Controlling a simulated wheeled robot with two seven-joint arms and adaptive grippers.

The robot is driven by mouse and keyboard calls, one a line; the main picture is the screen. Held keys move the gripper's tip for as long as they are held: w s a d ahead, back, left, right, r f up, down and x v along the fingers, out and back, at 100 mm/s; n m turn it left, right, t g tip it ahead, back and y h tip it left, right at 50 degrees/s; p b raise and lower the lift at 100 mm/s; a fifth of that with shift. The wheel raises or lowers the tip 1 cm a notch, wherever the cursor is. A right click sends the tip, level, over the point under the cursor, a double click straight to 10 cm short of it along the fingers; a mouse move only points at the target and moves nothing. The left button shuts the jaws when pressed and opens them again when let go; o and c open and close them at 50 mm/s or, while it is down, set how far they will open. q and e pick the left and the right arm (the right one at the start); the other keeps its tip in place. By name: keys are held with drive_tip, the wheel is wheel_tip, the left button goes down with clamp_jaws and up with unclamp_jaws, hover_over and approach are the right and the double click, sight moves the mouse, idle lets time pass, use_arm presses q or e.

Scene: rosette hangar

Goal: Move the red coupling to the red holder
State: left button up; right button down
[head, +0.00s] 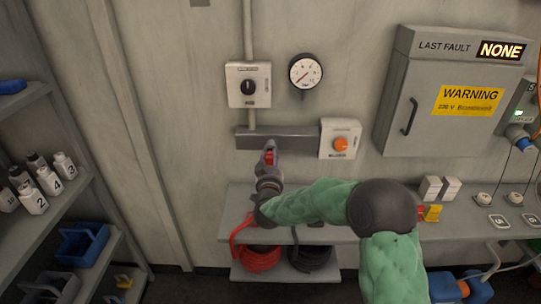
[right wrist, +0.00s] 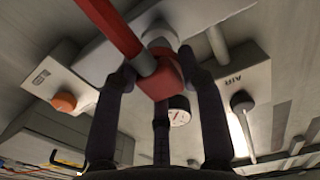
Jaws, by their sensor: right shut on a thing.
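My right gripper (head: 269,160) is at the wall, just below the grey bar. The red coupling (head: 270,157) shows as a small red patch between its fingers. In the right wrist view, the dark fingers (right wrist: 160,95) close around the coupling's red block (right wrist: 162,80), with a red rod or hose running to the upper left. A pale round fitting (right wrist: 160,38) is right behind the block; I cannot tell if they are joined. A small red piece (head: 421,212) beside a yellow block on the right bench may be the red holder, but this is unclear. My left gripper is not in view.
The grey wall bar (head: 278,137) sits between the black-knob box (head: 248,85) and the orange-knob box (head: 340,138). A gauge (head: 306,71) is above. Red hose (head: 258,256) lies coiled on the lower shelf. A grey cabinet (head: 450,90) projects at right.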

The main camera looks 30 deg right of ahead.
sight(270, 163)
drive_tip(key=shift+v, duration=1.9)
drive_tip(key=shift+f, duration=0.1)
